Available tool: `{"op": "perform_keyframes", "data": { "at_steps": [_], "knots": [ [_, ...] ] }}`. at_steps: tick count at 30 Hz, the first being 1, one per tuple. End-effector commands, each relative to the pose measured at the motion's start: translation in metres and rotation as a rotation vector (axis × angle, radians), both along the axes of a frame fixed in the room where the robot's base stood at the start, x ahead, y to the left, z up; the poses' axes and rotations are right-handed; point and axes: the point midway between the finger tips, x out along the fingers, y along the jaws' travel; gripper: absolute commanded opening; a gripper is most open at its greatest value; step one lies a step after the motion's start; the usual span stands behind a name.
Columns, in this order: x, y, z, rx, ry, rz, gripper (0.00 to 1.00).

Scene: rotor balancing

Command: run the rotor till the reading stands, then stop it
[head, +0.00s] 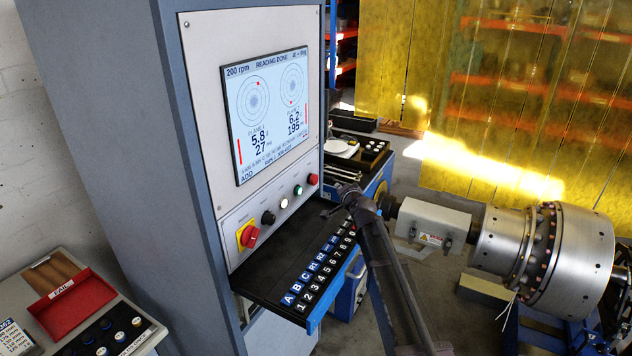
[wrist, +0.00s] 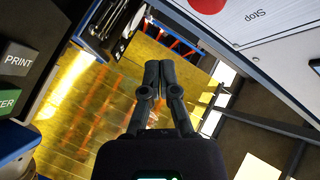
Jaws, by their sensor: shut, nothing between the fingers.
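The screen (head: 268,112) on the grey cabinet reads "200 rpm" and "READING DONE", with 5.8 at 27 on the left and 6.2 at 195 on the right. The silver rotor (head: 500,244) is at the right; one still frame cannot tell if it turns. Below the screen are a white button (head: 284,203), a green button (head: 298,190) and a red button (head: 313,180). My gripper (head: 335,209) is shut and empty, just right of and below the red button, apart from it. In the wrist view my gripper (wrist: 159,66) points past the red button (wrist: 208,3) marked "Stop".
A black keyboard shelf (head: 262,283) with lettered and numbered keys juts out under the panel. A red and yellow switch (head: 249,236) and a black knob (head: 268,217) sit left of the buttons. A red FAIL tray (head: 75,308) stands lower left. Yellow curtains (head: 500,90) hang behind.

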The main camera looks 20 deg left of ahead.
Motion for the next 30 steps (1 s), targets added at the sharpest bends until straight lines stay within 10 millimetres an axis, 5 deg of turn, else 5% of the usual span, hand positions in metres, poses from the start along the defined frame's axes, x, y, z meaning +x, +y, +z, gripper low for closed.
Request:
{"op": "perform_keyframes", "data": {
  "at_steps": [15,30],
  "knots": [
    [0.005,0.049,0.0,-0.001,-0.001,0.0,0.0],
    [0.004,0.055,0.0,0.0,0.0,0.0,0.0]
  ]
}}
